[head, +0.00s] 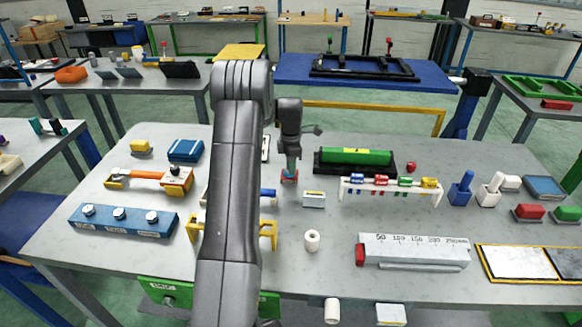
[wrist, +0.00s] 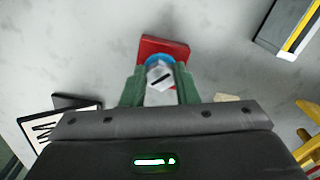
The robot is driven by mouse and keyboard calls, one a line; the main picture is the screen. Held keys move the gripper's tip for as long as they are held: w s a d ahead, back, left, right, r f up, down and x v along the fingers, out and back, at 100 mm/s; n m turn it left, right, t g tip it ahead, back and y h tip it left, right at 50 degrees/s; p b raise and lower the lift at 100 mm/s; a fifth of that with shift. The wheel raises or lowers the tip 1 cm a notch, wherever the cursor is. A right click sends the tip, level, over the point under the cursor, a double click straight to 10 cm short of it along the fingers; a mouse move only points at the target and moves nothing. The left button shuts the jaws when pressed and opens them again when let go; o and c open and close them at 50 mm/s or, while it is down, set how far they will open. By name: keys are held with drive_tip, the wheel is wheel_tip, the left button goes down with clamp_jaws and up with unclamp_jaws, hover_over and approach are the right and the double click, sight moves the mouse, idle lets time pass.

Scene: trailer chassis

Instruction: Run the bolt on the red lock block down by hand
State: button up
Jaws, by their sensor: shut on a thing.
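The red lock block (wrist: 165,46) lies flat on the grey worktable, just beyond my fingertips in the wrist view. In the head view the red lock block (head: 289,180) shows small under my gripper (head: 289,168). A silver bolt (wrist: 160,77) with a dark slot-like mark on its head stands over the block, with a blue ring (wrist: 159,60) around it. My gripper (wrist: 160,82) points down, its two green-grey fingers closed on either side of the bolt head. The bolt's lower end and any gap above the block are hidden.
A small white box (head: 313,199) stands close to the right of the block. A black tray with a green cylinder (head: 355,157) and a white rack (head: 391,190) of coloured pieces lie farther right. A white roll (head: 312,240) stands nearer.

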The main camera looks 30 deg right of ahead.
drive_tip(key=m+b, duration=0.2)
drive_tip(key=m, duration=0.2)
drive_tip(key=shift+m, duration=0.3)
drive_tip(key=m+b, duration=0.1)
drive_tip(key=m, duration=0.4)
drive_tip(key=shift+s+a+r, duration=0.1)
drive_tip(key=m+b, duration=0.1)
drive_tip(key=m, duration=0.4)
drive_tip(key=shift+r, duration=0.15)
drive_tip(key=m, duration=0.5)
drive_tip(key=shift+a, duration=0.2)
drive_tip(key=m, duration=1)
drive_tip(key=shift+w+a+b, duration=0.15)
drive_tip(key=shift+w+b, duration=0.1)
drive_tip(key=shift+b, duration=0.05)
drive_tip(key=m, duration=0.4)
drive_tip(key=shift+w+m, duration=0.1)
drive_tip(key=shift+m, duration=0.3)
drive_tip(key=shift+w+m, duration=0.1)
drive_tip(key=shift+m, duration=2.4)
